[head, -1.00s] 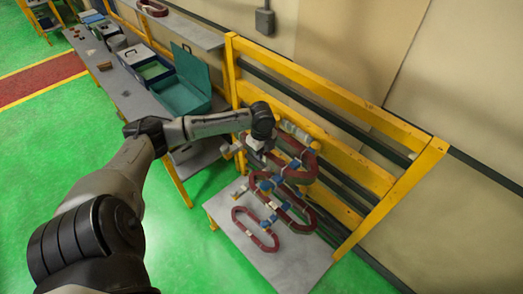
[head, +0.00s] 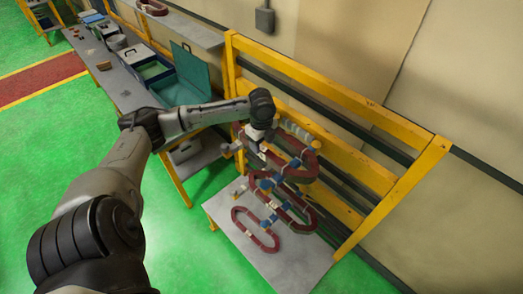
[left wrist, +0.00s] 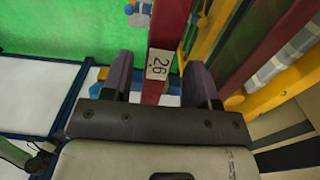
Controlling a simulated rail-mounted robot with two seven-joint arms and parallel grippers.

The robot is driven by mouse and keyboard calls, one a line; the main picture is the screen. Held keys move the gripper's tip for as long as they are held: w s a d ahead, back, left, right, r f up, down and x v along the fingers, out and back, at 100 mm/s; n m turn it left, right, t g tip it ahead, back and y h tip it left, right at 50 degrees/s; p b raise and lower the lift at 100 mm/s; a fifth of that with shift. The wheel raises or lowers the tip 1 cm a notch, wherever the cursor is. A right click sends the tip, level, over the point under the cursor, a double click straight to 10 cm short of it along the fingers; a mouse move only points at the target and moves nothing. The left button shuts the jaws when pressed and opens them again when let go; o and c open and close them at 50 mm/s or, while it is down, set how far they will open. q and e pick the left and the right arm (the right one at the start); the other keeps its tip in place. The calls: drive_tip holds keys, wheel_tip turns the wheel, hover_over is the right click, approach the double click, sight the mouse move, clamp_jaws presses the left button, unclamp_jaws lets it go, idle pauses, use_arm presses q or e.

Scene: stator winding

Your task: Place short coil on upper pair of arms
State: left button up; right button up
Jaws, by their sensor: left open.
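My left gripper (head: 254,158) is at the upper end of the winding stand, beside the upper dark red coil (head: 300,160). In the left wrist view its two dark fingers (left wrist: 160,85) are open, with a dark red coil side tagged 26 (left wrist: 158,62) between them. I cannot tell whether the fingers touch it. A longer red coil (head: 292,212) hangs on the stand's blue-and-white arms (head: 268,183). A small oval red coil (head: 255,230) lies flat on the grey table. My right gripper is not in view.
The grey table (head: 285,265) is bare at its front. A yellow rail frame (head: 340,95) stands close behind the stand. To the left, a workbench (head: 115,75) carries an open teal box (head: 185,80). A shelf above holds another red coil (head: 152,8).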

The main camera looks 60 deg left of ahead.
use_arm(q)
wheel_tip(320, 180, up, 7)
drive_tip(key=shift+f+b, duration=0.1)
drive_tip(key=shift+b, duration=0.75)
drive_tip(key=shift+r, duration=0.8)
